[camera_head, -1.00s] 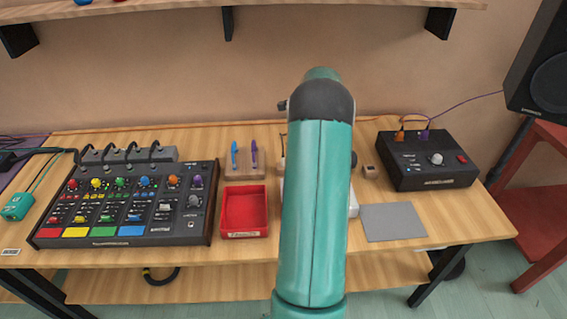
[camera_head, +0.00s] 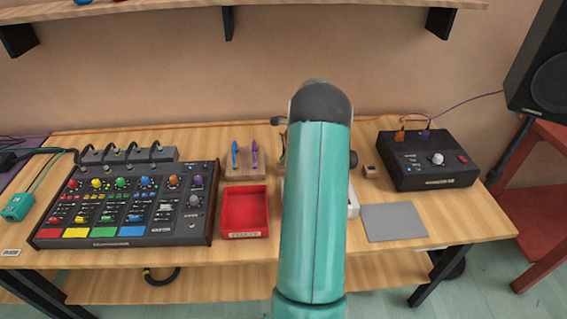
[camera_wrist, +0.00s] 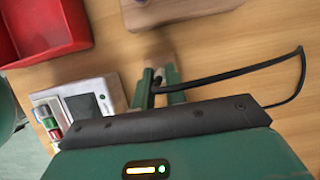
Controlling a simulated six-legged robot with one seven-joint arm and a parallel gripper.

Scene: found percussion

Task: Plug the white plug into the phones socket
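My gripper (camera_wrist: 160,91) shows in the wrist view as two green fingers a small gap apart. A black cable (camera_wrist: 235,72) runs in from the right and its end goes in at the fingers. The white plug itself is not clearly visible, and whether the fingers press on anything is unclear. In the head view my arm hides the gripper. A black mixer (camera_head: 130,205) with coloured knobs and pads stands on the left of the table. A black box (camera_head: 428,160) with orange and purple plugs stands on the right. The phones socket's label is too small to read.
A red tray (camera_head: 245,232) and a wooden block (camera_head: 245,173) with blue and purple items are left of my arm. A white device (camera_wrist: 70,92) is near the fingers in the wrist view. A grey mat (camera_head: 394,222) lies bare. A shelf (camera_head: 260,17) hangs above.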

